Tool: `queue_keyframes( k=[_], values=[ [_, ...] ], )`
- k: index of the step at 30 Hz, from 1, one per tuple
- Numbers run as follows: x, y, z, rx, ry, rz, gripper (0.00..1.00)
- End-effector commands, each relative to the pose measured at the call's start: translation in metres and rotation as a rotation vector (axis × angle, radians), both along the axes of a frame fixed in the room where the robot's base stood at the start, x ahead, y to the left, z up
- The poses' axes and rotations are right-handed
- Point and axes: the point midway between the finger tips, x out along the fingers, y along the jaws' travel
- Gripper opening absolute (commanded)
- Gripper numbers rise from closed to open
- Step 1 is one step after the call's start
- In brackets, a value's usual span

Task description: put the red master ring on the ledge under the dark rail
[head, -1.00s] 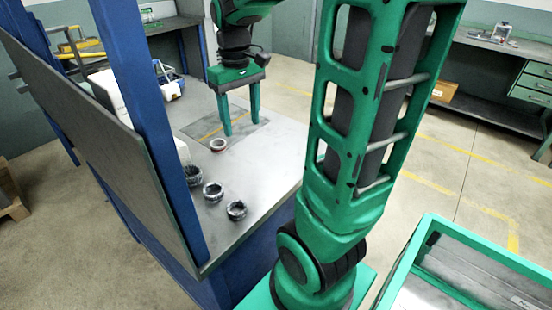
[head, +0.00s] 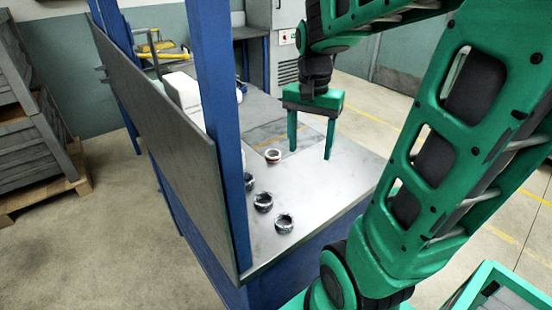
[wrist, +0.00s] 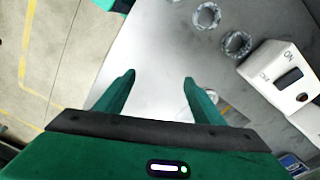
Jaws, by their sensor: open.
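The red master ring (head: 273,156), pale with a reddish band, sits on the grey bench top (head: 320,180) in the head view. My gripper (head: 310,153) is open and empty above the bench, to the right of the ring, pointing down. In the wrist view my gripper (wrist: 158,80) has its fingers apart with only bare bench between them. A small ring-like thing is partly hidden behind the right finger there; I cannot tell its colour. I cannot make out the ledge or a dark rail for certain.
Several dark rings, such as the nearest (head: 284,223), stand in a row along the bench's left side. Blue posts (head: 220,110) and a grey panel (head: 170,150) border that side. A white switch box (wrist: 283,75) shows in the wrist view. The bench's right part is clear.

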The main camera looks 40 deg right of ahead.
Motion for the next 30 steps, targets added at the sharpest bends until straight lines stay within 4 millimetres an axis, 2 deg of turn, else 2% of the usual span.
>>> queue_keyframes(
  k=[1, 6, 9, 12, 17, 27, 30],
  values=[
    [0.022, -0.003, 0.001, -0.001, 0.001, -0.066, 0.62],
    [0.089, -0.006, 0.001, 0.004, -0.009, -0.310, 0.62],
    [0.121, -0.005, -0.002, 0.013, -0.015, -0.424, 0.62],
    [0.142, -0.005, -0.005, 0.021, -0.018, -0.508, 0.62],
    [0.157, -0.003, -0.010, 0.029, -0.019, -0.568, 0.62],
    [0.157, -0.001, -0.055, 0.028, -0.018, -0.571, 0.62],
    [0.158, -0.001, -0.062, 0.029, -0.020, -0.570, 0.62]
  ],
)
